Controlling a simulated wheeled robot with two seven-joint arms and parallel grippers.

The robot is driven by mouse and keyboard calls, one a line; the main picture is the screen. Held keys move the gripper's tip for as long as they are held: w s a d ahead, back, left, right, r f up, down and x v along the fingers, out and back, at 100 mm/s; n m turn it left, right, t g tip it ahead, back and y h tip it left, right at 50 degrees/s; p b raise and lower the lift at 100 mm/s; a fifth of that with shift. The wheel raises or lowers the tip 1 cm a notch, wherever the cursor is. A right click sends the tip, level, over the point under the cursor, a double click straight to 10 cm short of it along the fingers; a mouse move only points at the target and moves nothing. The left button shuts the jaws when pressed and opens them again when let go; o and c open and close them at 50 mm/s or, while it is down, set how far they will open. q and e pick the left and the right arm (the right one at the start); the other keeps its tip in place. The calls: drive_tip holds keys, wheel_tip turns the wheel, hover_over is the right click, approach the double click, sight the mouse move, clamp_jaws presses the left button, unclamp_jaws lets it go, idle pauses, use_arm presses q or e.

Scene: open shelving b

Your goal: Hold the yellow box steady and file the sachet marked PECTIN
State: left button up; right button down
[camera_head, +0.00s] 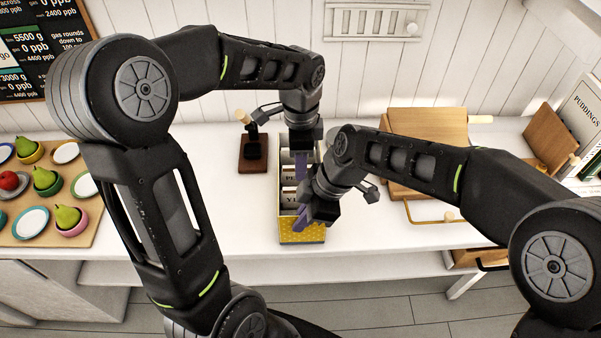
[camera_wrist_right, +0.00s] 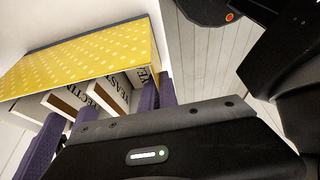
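The yellow dotted box (camera_head: 303,236) stands on the white counter, open at the top. White cards with dark lettering stand inside it. In the right wrist view the box (camera_wrist_right: 95,50) appears tilted, with cards reading PECTIN (camera_wrist_right: 98,93) and YEAST (camera_wrist_right: 118,86). My left gripper (camera_head: 302,165) points down at the back of the box; its finger opening is hidden. My right gripper (camera_head: 303,214) is over the front of the box. In its wrist view its purple fingers are spread apart, beside the cards. I cannot make out a separate sachet.
A dark wooden stand (camera_head: 253,152) is left of the box. A wooden board (camera_head: 48,205) with pears and bowls lies at the left. Wooden boards (camera_head: 428,125) and a wire handle stand at the right, with a PUDDINGS book (camera_head: 580,115) beyond.

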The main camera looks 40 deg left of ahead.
use_arm(q)
wheel_tip(320, 180, up, 6)
drive_tip(key=shift+f, duration=0.1)
idle(0.8)
use_arm(e)
drive_tip(key=c, duration=1.6)
unclamp_jaws()
drive_tip(key=shift+o, duration=0.2)
drive_tip(key=v, duration=1.2)
